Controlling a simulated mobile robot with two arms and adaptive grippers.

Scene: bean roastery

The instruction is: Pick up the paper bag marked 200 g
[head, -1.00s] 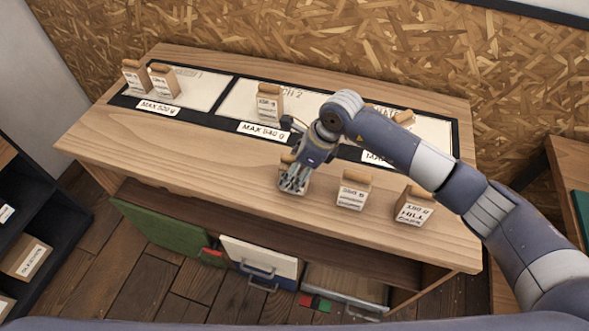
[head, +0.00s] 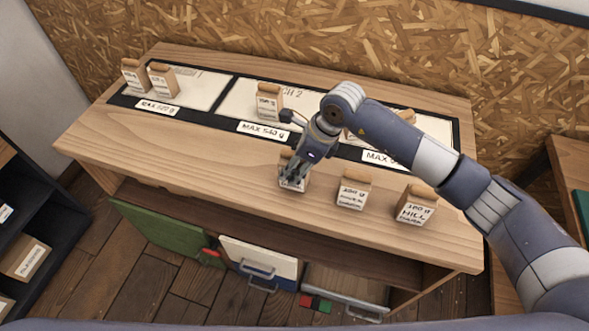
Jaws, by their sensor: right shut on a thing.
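My right gripper (head: 293,179) is shut on a paper bag (head: 291,186) at the front middle of the wooden table. The fingers cover most of this bag, so its marking cannot be read. I cannot tell from the labels which bag is the 200 g one. My left gripper is not in view.
Black-framed pale areas line the back of the table (head: 190,160). Two bags (head: 134,77) (head: 162,82) stand in the left area and one (head: 269,101) in the middle. My arm partly hides another bag (head: 406,116) at the right. The left front tabletop is clear.

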